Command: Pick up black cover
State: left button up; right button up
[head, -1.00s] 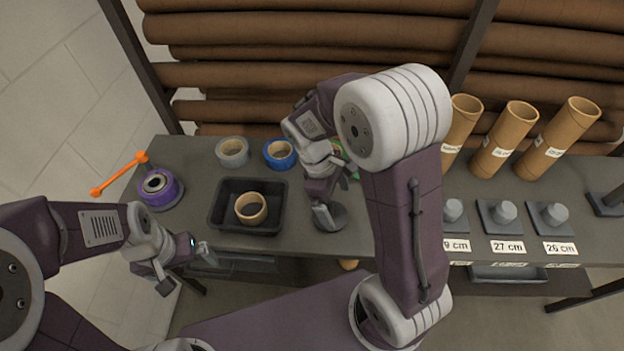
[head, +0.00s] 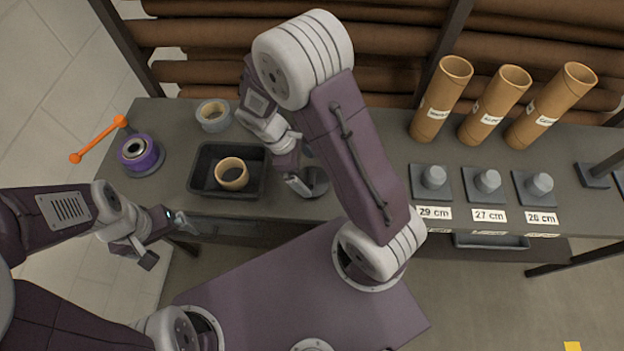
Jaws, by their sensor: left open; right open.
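A dark round piece (head: 318,183) lies on the table to the right of the black tray. It may be the black cover, but my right gripper partly hides it. My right gripper (head: 303,172) is open, with one finger over the left part of this piece; I cannot tell if they touch. My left gripper (head: 166,241) is open and empty in front of the table's front edge, below the tray and to its left.
The black tray (head: 199,190) holds a brown ring (head: 232,173). Grey tape (head: 213,115) and a purple roll (head: 139,153) stand nearby, beside an orange bar (head: 98,140). Cardboard tubes (head: 441,100) and knobbed grey blocks (head: 433,178) fill the right side.

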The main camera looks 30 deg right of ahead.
aim_at(312, 177)
jog(key=x, duration=0.4)
jog(key=shift+d+f, duration=0.1)
jog(key=shift+d, duration=0.05)
jog(key=c, duration=1.1)
jog(key=shift+o, duration=0.2)
